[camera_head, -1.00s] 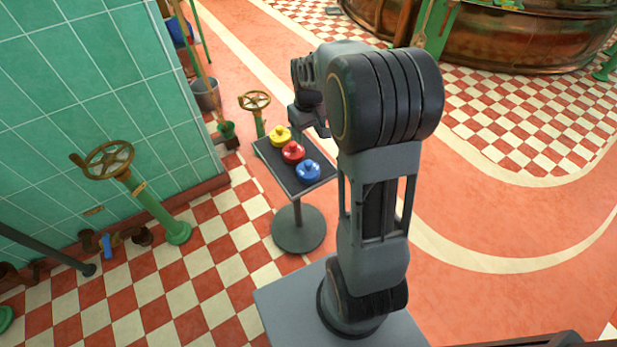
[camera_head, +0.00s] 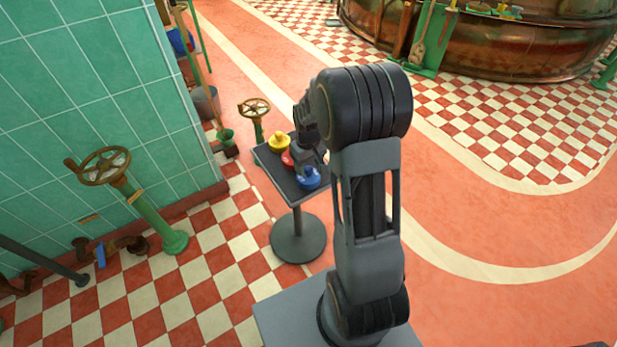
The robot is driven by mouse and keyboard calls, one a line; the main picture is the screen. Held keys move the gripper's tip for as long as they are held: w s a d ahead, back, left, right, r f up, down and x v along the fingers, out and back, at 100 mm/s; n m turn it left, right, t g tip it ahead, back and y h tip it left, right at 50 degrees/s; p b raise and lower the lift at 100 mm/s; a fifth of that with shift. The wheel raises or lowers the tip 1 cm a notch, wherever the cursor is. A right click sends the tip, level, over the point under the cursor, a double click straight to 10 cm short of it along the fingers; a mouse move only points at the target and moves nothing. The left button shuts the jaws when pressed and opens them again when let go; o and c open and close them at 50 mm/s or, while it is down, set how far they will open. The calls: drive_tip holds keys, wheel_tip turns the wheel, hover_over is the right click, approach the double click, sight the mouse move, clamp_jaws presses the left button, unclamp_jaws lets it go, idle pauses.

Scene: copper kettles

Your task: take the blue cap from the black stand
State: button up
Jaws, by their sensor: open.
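The blue cap (camera_head: 309,179) sits at the near right end of the black stand (camera_head: 271,164), a small square-topped table on a round foot. A red cap (camera_head: 288,160) is in the middle, partly hidden by my gripper, and a yellow cap (camera_head: 279,143) is at the far left end. My gripper (camera_head: 308,168) points down over the stand, at or just above the blue cap's knob. It is open. Its fingers are small and dark here, and I cannot tell whether they are around the knob or touching it.
A brass handwheel on a green post (camera_head: 254,109) stands just behind the stand. Another green valve post (camera_head: 150,220) and a green tiled wall (camera_head: 90,110) are at left. A large copper kettle (camera_head: 480,45) is at the back. The floor to the right is open.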

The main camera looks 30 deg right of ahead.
wheel_tip(320, 180, down, 2)
drive_tip(key=shift+f, duration=0.15)
drive_tip(key=shift+c, duration=0.2)
drive_tip(key=c, duration=1)
